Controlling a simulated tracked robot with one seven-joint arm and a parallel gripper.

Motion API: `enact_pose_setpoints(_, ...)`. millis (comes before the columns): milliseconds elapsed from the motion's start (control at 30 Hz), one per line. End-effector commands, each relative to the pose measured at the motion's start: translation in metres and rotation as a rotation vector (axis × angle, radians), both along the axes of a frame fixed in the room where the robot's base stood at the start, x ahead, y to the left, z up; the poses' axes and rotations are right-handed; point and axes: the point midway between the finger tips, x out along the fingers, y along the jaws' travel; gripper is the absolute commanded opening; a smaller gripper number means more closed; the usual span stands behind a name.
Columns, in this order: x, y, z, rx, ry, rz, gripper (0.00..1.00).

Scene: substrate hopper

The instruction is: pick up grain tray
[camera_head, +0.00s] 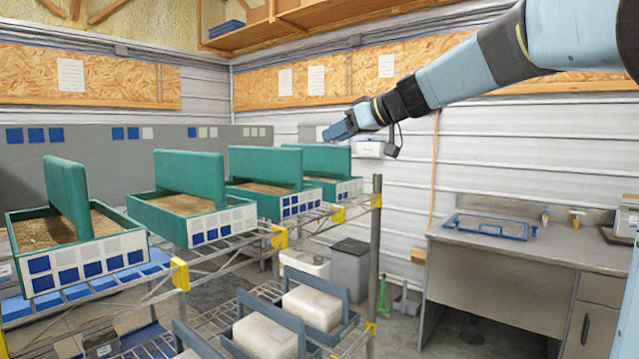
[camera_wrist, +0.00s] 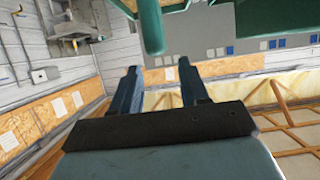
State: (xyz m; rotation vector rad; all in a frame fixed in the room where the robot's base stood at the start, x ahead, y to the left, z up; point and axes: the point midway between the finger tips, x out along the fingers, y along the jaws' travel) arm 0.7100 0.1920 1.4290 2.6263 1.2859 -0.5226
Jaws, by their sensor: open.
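Several green trays with tan grain in them stand in a row on the upper wire shelf. Each has a tall green upright panel and a front of white and blue squares. They are the left tray (camera_head: 85,262), the second (camera_head: 215,225), the third (camera_head: 300,203) and the far right one (camera_head: 347,190). My gripper (camera_head: 335,132) is in the air, at the top of the far right tray's panel in the picture. In the wrist view its two fingers (camera_wrist: 160,85) are apart with nothing between them. A green panel (camera_wrist: 150,25) shows beyond them, apart from the fingers.
White blocks (camera_head: 312,306) in blue-grey frames sit on the lower shelf. Yellow brackets (camera_head: 180,275) and a grey post (camera_head: 376,250) edge the rack. A metal bench (camera_head: 520,250) with a blue-framed tray (camera_head: 488,228) stands at right. The floor between is partly clear.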

Motion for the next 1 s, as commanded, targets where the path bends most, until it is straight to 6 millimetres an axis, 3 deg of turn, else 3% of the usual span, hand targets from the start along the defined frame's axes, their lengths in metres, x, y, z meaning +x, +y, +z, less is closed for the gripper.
enact_pose_setpoints(367, 0.012, 0.018, -0.009, -0.001, 0.001, 0.000, 0.45)
enact_pose_setpoints(700, 0.034, 0.049, -0.025, -0.002, 0.001, -0.001, 0.45)
enact_pose_setpoints(933, 0.035, 0.051, -0.026, -0.001, 0.000, -0.001, 0.45)
enact_pose_setpoints(1000, 0.035, 0.051, -0.026, -0.001, 0.000, -0.001, 0.40)
